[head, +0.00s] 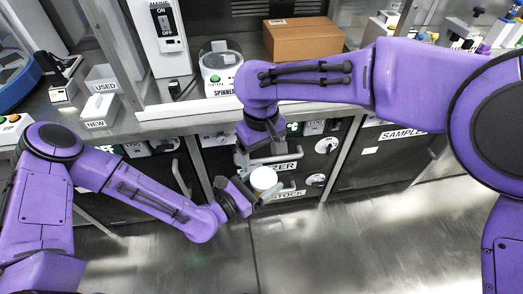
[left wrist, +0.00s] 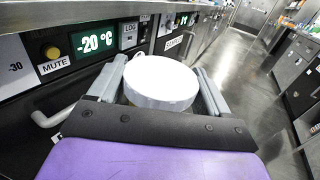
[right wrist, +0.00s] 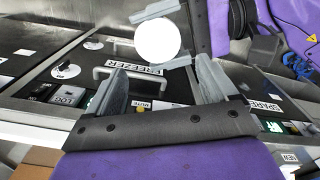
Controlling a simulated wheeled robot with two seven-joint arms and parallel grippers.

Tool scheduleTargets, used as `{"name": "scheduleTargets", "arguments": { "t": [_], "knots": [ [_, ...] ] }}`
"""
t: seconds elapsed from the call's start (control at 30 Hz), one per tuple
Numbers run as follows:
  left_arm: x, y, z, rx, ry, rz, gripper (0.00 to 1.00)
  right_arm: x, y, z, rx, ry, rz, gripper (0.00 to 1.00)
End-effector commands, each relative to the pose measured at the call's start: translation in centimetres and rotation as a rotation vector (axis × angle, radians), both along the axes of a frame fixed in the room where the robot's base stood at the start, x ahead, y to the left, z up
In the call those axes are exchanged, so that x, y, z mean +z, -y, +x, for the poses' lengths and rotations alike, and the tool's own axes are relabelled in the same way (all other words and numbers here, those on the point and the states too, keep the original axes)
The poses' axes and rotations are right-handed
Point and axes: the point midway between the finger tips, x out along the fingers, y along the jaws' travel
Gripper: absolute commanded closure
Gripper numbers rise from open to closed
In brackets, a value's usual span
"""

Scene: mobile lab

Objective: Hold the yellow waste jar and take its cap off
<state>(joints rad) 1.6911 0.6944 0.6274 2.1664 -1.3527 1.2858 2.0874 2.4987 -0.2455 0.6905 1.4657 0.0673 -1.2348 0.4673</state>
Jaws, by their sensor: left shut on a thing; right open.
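The waste jar's round white cap (head: 264,178) shows in the head view, in front of the freezer drawers. My left gripper (head: 262,193) is shut around the jar below the cap and holds it upright in the air. In the left wrist view the cap (left wrist: 160,82) sits between the two fingers; the jar's yellow body is almost wholly hidden under it. My right gripper (head: 262,158) is open and empty, pointing down just behind and above the cap. In the right wrist view the cap (right wrist: 156,40) lies beyond the open fingertips, apart from them.
The freezer front with its handle (right wrist: 128,74) is close behind the jar. Above it is a counter with a cardboard box (head: 302,40), a spinner (head: 220,72) and small bins (head: 98,108). The floor (head: 330,250) in front is clear.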

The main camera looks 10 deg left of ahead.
Motion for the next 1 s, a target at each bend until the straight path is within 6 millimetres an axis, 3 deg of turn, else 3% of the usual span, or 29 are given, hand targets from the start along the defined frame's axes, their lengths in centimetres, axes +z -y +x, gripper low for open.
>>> {"name": "scheduleTargets", "arguments": {
  "t": [0.2,0.4,0.73,0.87,0.9,1.0],
  "knots": [
    [0.0,0.0,0.0,0.0,0.0,0.0,1.0,-4.1,0.1,-0.1,0.0,-0.006,-0.002,0.14],
    [0.0,0.0,0.0,0.0,0.0,0.0,1.0,-6.9,0.1,-0.1,-0.001,-0.004,0.0,0.14],
    [0.0,0.0,0.0,0.0,0.0,0.0,1.0,-7.5,0.1,0.0,-0.001,-0.001,0.0,0.14],
    [0.0,0.0,0.0,0.0,0.0,0.0,1.0,-7.5,0.1,-0.1,-0.001,-0.002,0.001,0.56],
    [0.0,0.0,0.0,0.0,0.0,0.0,1.0,-7.5,0.1,-0.1,-0.001,-0.003,0.002,0.61],
    [0.0,0.0,0.0,0.0,0.0,0.0,1.0,-7.5,0.0,-0.1,-0.001,-0.003,0.003,0.61]
  ]
}}
